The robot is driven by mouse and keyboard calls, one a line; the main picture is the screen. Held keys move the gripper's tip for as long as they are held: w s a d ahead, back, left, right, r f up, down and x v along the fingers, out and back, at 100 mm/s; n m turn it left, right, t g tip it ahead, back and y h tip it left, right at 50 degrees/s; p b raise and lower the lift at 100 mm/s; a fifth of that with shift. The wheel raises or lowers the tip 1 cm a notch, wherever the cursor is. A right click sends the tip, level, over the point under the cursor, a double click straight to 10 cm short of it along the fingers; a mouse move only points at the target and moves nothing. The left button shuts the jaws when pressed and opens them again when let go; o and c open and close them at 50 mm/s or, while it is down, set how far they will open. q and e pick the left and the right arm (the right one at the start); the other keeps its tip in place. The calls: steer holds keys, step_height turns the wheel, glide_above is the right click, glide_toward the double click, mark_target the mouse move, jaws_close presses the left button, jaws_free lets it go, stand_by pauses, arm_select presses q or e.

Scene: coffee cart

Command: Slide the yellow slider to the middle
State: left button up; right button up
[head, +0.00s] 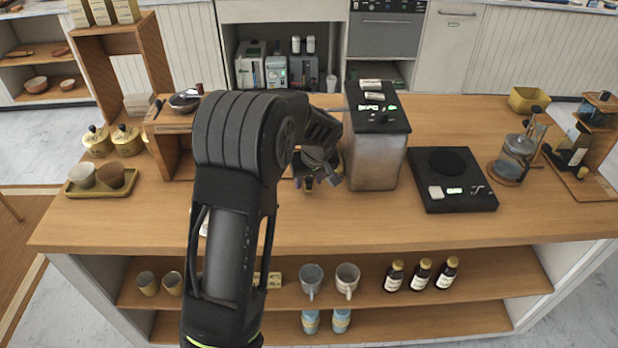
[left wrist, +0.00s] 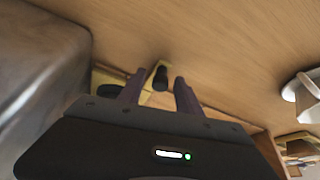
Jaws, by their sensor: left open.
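In the left wrist view a pale yellow piece (left wrist: 150,79) with a dark knob (left wrist: 160,78) shows on the wooden surface, between and just beyond the fingers of my left gripper (left wrist: 158,94). It looks like the yellow slider, but the fingers and gripper body hide much of it. The fingers stand apart on either side of the knob; I cannot tell whether they touch it. In the head view my left gripper (head: 308,183) is over the counter, just left of the metal machine (head: 375,155). There my arm hides most of the slider's area. My right gripper is not in view.
The metal machine's wall (left wrist: 40,75) is close on the left in the left wrist view. A black scale (head: 452,195) lies right of the machine. A wooden stand (head: 171,155) is behind my arm on the left. The counter's front strip (head: 370,230) is clear.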

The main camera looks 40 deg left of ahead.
arm_select(q)
jaws_close()
stand_by(0.3)
stand_by(1.1)
